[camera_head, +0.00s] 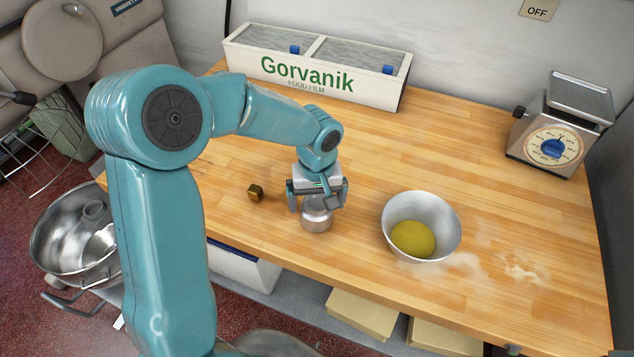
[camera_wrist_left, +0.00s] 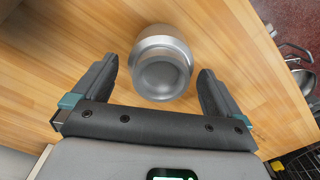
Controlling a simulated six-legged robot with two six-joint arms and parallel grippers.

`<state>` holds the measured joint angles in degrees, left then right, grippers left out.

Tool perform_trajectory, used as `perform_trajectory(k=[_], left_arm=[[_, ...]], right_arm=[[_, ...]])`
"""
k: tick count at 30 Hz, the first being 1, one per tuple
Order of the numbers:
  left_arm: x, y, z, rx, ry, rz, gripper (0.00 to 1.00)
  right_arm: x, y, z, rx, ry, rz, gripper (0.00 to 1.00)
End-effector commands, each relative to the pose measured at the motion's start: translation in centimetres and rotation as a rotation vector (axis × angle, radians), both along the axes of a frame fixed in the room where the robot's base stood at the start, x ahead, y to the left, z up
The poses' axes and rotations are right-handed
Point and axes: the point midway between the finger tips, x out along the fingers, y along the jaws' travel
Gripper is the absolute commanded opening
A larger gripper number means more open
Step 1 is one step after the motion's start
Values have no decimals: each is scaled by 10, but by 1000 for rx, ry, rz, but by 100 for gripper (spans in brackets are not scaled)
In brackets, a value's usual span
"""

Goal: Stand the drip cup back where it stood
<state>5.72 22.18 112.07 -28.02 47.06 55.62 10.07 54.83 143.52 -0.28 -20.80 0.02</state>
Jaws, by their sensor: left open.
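The drip cup (camera_head: 316,217) is a small silver metal cup standing on the wooden table, left of the mixing bowl. My left gripper (camera_head: 318,200) is directly above and around it, pointing down. In the left wrist view the cup (camera_wrist_left: 161,65) lies between and slightly beyond the two dark fingers of the left gripper (camera_wrist_left: 160,85). The fingers are spread apart, with a gap on both sides of the cup. My right gripper is in neither view.
A metal bowl (camera_head: 436,208) with yellow dough stands to the right, with flour spilled beside it. A small dark brass cube (camera_head: 255,192) lies left of the cup. A white Gorvanik film box (camera_head: 377,93) and a scale (camera_head: 540,150) stand farther back.

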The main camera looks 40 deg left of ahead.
Motion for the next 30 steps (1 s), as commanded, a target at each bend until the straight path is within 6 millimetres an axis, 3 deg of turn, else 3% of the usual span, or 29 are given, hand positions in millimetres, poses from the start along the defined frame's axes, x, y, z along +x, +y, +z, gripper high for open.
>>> perform_trajectory(k=[6,13,18,30], left_arm=[[1,-1,53,-1,-8,0,100],[0,-1,93,-1,-2,-1,100],[-1,-1,103,-2,1,-1,100],[-1,-1,103,-2,1,-1,100]], right_arm=[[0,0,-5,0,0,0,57],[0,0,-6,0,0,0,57],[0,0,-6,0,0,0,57],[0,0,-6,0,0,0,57]])
